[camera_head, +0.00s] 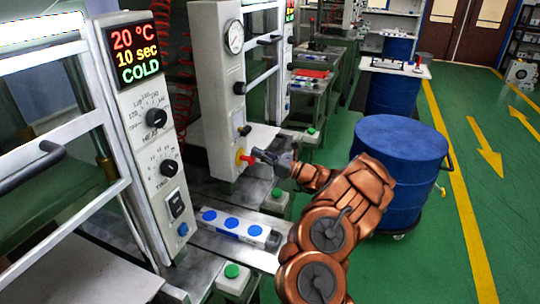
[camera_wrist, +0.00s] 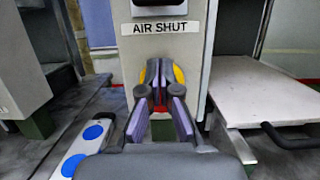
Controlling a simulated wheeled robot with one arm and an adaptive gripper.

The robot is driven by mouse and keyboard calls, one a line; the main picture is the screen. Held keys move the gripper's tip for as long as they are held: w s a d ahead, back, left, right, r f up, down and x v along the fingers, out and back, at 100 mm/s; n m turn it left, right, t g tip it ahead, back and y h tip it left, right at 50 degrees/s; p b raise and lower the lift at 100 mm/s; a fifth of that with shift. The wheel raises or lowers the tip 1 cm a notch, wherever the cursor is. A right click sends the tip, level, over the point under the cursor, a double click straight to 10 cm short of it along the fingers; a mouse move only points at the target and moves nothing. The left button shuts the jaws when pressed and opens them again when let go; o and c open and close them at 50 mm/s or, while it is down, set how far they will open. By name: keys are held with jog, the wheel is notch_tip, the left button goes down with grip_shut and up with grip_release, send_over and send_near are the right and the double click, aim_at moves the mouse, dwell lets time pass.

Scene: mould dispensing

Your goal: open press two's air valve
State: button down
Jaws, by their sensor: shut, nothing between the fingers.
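Press two's air valve has a yellow body and a red handle (camera_head: 249,160), low on the white press column. In the wrist view the yellow parts (camera_wrist: 179,75) show on both sides of my fingers, with some red between and beside them. The label above, "AIR SHUT" (camera_wrist: 160,28), is readable. My gripper (camera_head: 257,153) is at the valve, pointing at the column. Its fingers (camera_wrist: 161,75) are shut, with nothing held. They partly hide the valve, and I cannot tell whether they touch the handle.
The near press panel (camera_head: 145,95) reads 20 °C, 10 sec, COLD. A tray with blue discs (camera_head: 232,223) lies on the bench left of my arm. A blue drum (camera_head: 398,150) stands close on the right. Green floor beyond it is clear.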

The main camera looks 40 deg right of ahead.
aim_at(238, 134)
jog(key=shift+w+a+r+p, duration=0.25)
jog(key=shift+w+a+r, duration=0.15)
jog(key=shift+w, duration=0.1)
jog(key=shift+w+a+r+p, duration=0.25)
jog(key=shift+w+r, duration=0.15)
jog(key=shift+w, duration=0.1)
jog(key=shift+r+p, duration=0.6)
jog(key=shift+r, duration=0.9)
